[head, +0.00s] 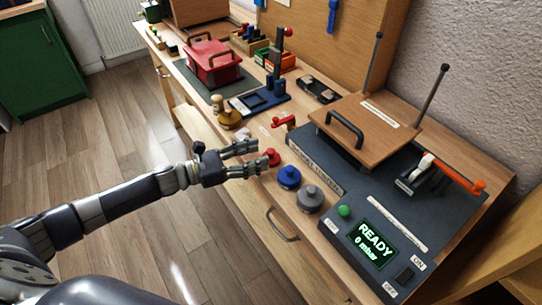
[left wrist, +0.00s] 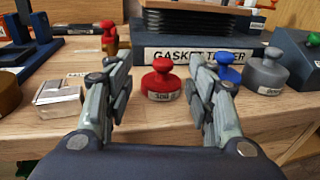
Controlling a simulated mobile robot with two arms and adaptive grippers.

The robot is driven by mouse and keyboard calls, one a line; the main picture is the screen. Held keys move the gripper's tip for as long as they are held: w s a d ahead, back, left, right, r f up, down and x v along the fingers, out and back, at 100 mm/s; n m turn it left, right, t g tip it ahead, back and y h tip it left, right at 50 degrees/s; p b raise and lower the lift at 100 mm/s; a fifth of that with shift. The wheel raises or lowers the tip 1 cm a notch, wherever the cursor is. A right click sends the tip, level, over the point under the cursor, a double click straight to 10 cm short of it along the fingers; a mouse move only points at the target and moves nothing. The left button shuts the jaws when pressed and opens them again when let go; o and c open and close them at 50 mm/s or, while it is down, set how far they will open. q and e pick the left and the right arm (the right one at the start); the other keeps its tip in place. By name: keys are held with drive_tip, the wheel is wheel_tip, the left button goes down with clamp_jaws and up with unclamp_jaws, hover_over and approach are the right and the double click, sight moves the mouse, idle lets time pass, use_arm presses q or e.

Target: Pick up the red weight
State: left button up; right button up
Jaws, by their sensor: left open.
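The red weight (left wrist: 161,80), a squat disc with a knob and a small label, stands upright on the wooden bench near its front edge. In the left wrist view it shows between the spread fingers of my left gripper (left wrist: 161,100). In the head view, the red weight (head: 272,157) is just beyond the fingertips of my left gripper (head: 258,157). The gripper is open and empty, and I cannot tell whether a finger touches the weight. My right gripper is not in view.
A blue weight (head: 289,178) and a grey weight (head: 310,199) stand close to the red one along the front edge. The gasket tester (left wrist: 197,53) is right behind. A silver block (left wrist: 57,97) and a brass weight (head: 229,119) are to the left.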

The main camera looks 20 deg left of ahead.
sight(271, 150)
use_arm(q)
drive_tip(key=p+x, duration=0.1)
drive_tip(key=x, duration=0.3)
drive_tip(key=shift+d+r+p, duration=0.15)
drive_tip(key=shift+d+p, duration=0.15)
drive_tip(key=shift+d, duration=0.05)
drive_tip(key=shift+w+d, duration=0.2)
drive_tip(key=shift+w, duration=0.05)
drive_tip(key=shift+c, duration=0.3)
drive_tip(key=c, duration=0.9)
drive_tip(key=shift+c, duration=0.3)
